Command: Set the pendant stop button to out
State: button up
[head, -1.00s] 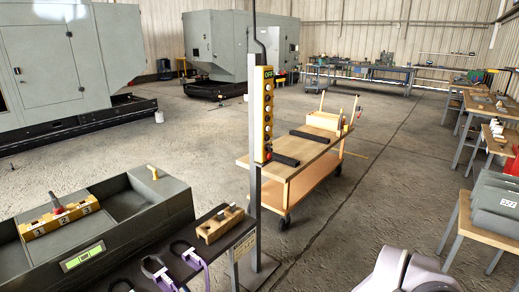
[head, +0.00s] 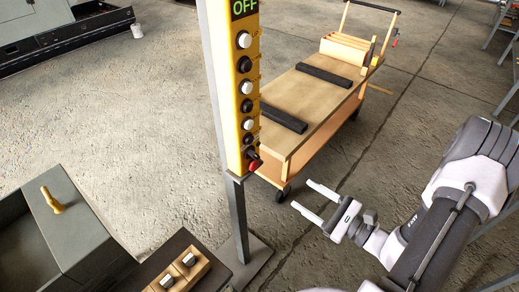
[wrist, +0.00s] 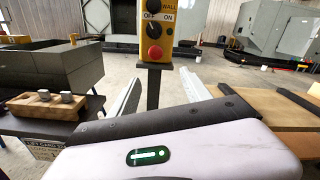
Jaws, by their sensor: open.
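The yellow pendant (head: 243,100) hangs upright on a grey post, with a column of white and black buttons. A green display at its top reads OFF. Its red stop button (head: 254,164) is at the bottom, below a black knob. The wrist view shows the stop button (wrist: 154,53) face-on, under a black selector knob (wrist: 152,29) marked OFF and ON. Whether it is in or out I cannot tell. My gripper (head: 303,195) is open and empty, to the right of and apart from the button. In the wrist view the button sits between the finger lines, ahead.
A wooden cart (head: 330,95) with black bars stands behind the pendant. A grey bin (head: 65,225) and a dark bench with a wooden block (head: 182,275) stand at lower left. Clear floor lies left of the post.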

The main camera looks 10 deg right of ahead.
aim_at(257, 167)
jog(key=x, duration=0.5)
jog(key=b+x, duration=0.1)
jog(key=x, duration=0.4)
jog(key=a+b+x, duration=0.1)
jog(key=x, duration=0.4)
jog(key=shift+s, duration=0.4)
jog(key=shift+w+a, duration=0.35)
jog(key=shift+w, duration=0.2)
jog(key=shift+c, duration=0.5)
grip_shut()
